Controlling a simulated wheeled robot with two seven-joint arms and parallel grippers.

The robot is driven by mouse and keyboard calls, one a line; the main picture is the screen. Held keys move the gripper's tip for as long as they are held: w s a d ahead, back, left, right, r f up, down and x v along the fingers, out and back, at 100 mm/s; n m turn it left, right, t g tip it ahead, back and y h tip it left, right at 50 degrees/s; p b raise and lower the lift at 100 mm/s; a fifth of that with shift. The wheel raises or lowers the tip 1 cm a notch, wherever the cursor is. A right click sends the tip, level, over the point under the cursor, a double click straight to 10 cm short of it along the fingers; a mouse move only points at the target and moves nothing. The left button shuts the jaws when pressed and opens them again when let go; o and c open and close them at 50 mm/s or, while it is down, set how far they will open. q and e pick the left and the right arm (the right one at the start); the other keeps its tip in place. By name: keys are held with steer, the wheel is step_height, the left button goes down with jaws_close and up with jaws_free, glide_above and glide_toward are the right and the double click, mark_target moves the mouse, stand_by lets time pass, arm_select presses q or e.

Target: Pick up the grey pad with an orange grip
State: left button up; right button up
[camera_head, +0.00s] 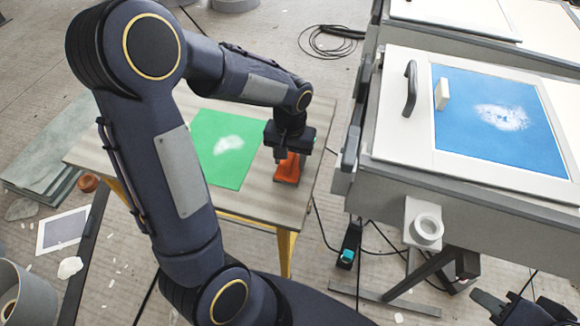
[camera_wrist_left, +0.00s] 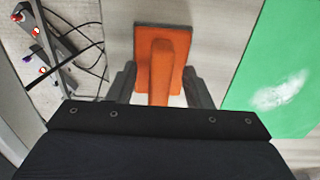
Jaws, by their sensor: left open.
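The pad with an orange grip (camera_head: 285,169) stands on the small wooden table, near its right side. In the left wrist view its orange plate and raised grip (camera_wrist_left: 161,62) show; little of any grey part can be made out. My left gripper (camera_head: 290,150) is directly over it, pointing down. In the left wrist view the open fingers of my left gripper (camera_wrist_left: 161,88) are on either side of the grip, with a gap at each side. My right gripper (camera_head: 520,308) is at the bottom right corner, partly cut off, and its jaws cannot be judged.
A green sheet (camera_head: 218,165) with a white powdery patch lies on the wooden table (camera_head: 130,150), left of the pad. A grey bench with a blue panel (camera_head: 495,130) and a dark handle (camera_head: 410,88) stands at the right. Cables and a power strip (camera_head: 349,245) lie on the floor between.

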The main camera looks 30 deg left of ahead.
mark_target(290, 158)
arm_select(q)
steer(key=shift+c, duration=0.3)
jaws_close()
step_height(290, 158, up, 10)
steer(key=shift+p, duration=1)
